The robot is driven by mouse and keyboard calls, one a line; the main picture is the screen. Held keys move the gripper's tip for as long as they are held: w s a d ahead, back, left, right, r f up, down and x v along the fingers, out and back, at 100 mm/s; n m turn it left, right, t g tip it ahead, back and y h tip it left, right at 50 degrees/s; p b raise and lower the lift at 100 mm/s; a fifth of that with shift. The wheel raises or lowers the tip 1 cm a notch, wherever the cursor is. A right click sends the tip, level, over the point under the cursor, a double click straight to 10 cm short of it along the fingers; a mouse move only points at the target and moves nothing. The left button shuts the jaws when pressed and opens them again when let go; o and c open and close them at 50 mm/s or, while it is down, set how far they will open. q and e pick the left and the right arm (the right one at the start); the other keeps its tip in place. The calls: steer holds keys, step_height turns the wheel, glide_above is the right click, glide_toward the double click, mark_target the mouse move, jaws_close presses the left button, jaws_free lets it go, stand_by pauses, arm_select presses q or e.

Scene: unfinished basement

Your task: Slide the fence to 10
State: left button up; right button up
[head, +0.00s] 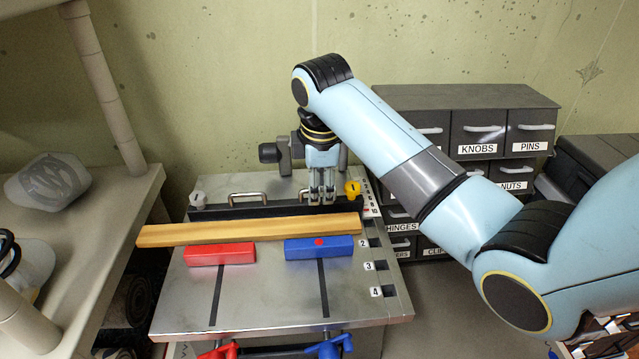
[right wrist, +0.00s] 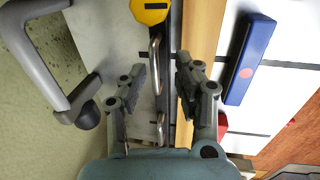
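The fence (head: 272,210) is a long black bar with two metal handles, lying across the grey work table (head: 270,290). A white knob (head: 197,199) is at its left end and a yellow knob (head: 352,188) at its right end. My right gripper (head: 322,199) points down at the right handle (head: 311,191). In the right wrist view its open fingers (right wrist: 161,72) straddle the fence and that handle (right wrist: 155,60); contact cannot be told. My left gripper is out of view.
A wooden board (head: 250,230) lies just in front of the fence. Red (head: 220,254) and blue (head: 319,248) blocks sit before it. Labelled drawers (head: 478,135) stand behind right; a shelf (head: 90,215) is at left. The table's front is mostly clear.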

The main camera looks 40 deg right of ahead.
step_height(320, 180, up, 7)
steer(key=s, duration=0.1)
steer(key=shift+a+r, duration=0.15)
steer(key=shift+a, duration=0.2)
steer(key=shift+s, duration=0.15)
stand_by(0.3)
